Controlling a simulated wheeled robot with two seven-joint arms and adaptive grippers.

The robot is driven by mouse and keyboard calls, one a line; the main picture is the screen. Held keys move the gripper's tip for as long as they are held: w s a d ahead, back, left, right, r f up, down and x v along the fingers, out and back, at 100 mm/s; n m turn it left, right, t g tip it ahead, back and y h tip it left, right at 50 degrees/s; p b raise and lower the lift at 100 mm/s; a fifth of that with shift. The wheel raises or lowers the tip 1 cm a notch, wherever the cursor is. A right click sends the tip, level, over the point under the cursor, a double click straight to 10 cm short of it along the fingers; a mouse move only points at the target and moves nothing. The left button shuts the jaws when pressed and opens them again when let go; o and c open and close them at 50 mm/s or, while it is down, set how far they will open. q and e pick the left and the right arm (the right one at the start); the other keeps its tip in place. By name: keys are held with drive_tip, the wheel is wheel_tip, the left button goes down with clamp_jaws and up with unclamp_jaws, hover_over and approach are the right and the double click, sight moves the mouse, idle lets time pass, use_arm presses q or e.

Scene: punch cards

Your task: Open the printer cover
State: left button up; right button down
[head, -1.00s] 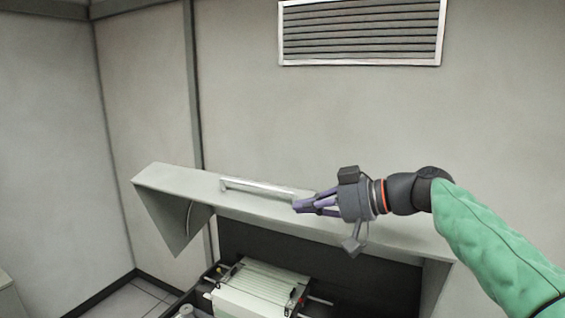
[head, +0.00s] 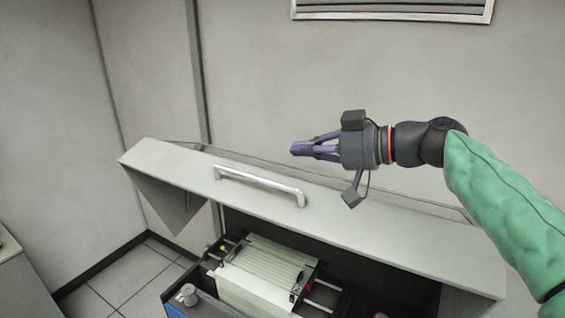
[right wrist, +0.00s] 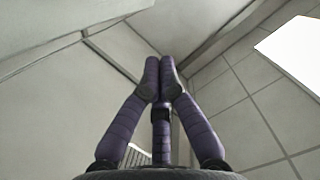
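The grey printer cover (head: 390,230) is raised above the printer in the head view, so the dark inside and the pale printer mechanism (head: 262,272) show beneath it. A silvery bar handle (head: 258,185) runs along its front face. My right gripper (head: 298,149) is above and behind the handle's right end in the picture, apart from it, pointing left. Its purple fingers are together with nothing between them, as the right wrist view (right wrist: 163,78) also shows. My left gripper is in neither view.
A wall with a slatted vent (head: 392,10) stands behind the printer. Tiled floor (head: 118,282) shows at the lower left. A pale surface (head: 18,280) is at the left edge. The air around my right gripper is clear.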

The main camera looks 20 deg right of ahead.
sight(282, 184)
drive_tip(key=w+a+f, duration=0.1)
drive_tip(key=w+a+f+p, duration=0.1)
drive_tip(key=a+f, duration=0.1)
drive_tip(key=shift+w+a+f+p, duration=0.2)
drive_tip(key=shift+a+f+p, duration=0.05)
drive_tip(key=shift+p, duration=0.05)
drive_tip(key=shift+f, duration=0.65)
drive_tip(key=shift+s+a, duration=0.1)
drive_tip(key=s+a+f+n+b, duration=0.1)
drive_tip(key=s+a+f+b, duration=0.1)
drive_tip(key=f+b, duration=0.3)
drive_tip(key=s+a+f+n+h+b, duration=0.1)
drive_tip(key=s+a+f+b, duration=0.2)
drive_tip(key=a+f+b, duration=0.2)
drive_tip(key=shift+s+f+t+b, duration=0.25)
drive_tip(key=shift+f+t+b, duration=0.1)
drive_tip(key=shift+b, duration=0.6)
drive_tip(key=shift+r, duration=0.2)
